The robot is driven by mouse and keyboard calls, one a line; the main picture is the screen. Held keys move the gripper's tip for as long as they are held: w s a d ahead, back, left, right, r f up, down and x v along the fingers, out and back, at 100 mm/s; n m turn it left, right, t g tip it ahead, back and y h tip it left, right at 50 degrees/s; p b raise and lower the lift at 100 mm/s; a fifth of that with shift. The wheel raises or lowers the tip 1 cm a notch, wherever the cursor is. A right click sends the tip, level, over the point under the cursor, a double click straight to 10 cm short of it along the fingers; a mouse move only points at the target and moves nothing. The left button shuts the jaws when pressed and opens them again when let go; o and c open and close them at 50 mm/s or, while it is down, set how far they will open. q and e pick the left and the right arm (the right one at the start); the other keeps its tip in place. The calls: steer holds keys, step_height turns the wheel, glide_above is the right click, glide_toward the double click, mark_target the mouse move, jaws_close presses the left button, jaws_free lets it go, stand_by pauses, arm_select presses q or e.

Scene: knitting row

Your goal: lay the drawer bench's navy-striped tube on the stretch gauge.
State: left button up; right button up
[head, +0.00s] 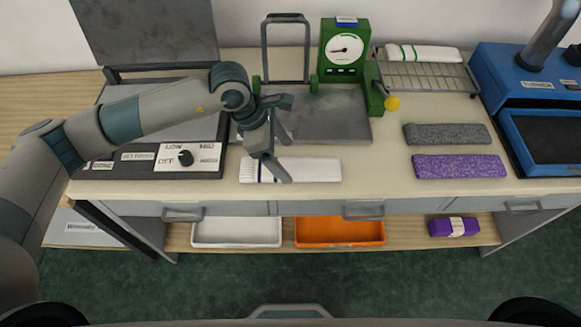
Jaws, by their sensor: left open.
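The navy-striped tube (315,170) is a flat white knitted piece with navy stripes near its left end. It lies on the drawer bench's top (370,188), near the front edge. The stretch gauge (345,55) is green with a white dial; its grey plate (340,112) lies behind the tube and looks empty. My left gripper (287,161) is open over the tube's left part, its fingers pointing down and right. It hides part of the tube, and I cannot tell whether it touches it. My right gripper is not in view.
A press with a knob panel (188,158) stands left. A wire rack (440,78) holds a green-striped white tube (424,53). Grey (450,134) and purple (459,166) pieces lie right, beside a blue machine (500,75). White (237,233) and orange (340,232) trays sit below.

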mark_target(293, 167)
arm_select(q)
steer(key=shift+w+d+f+p, duration=0.1)
steer(key=shift+d+f+p, duration=0.15)
steer(key=shift+f+p, duration=0.35)
steer(key=shift+p+x, duration=0.6)
steer(key=shift+x, duration=0.45)
steer(key=shift+w+d+f, duration=0.15)
steer(key=shift+d+f, duration=0.05)
steer(key=shift+f, duration=0.5)
steer(key=c, duration=1.1)
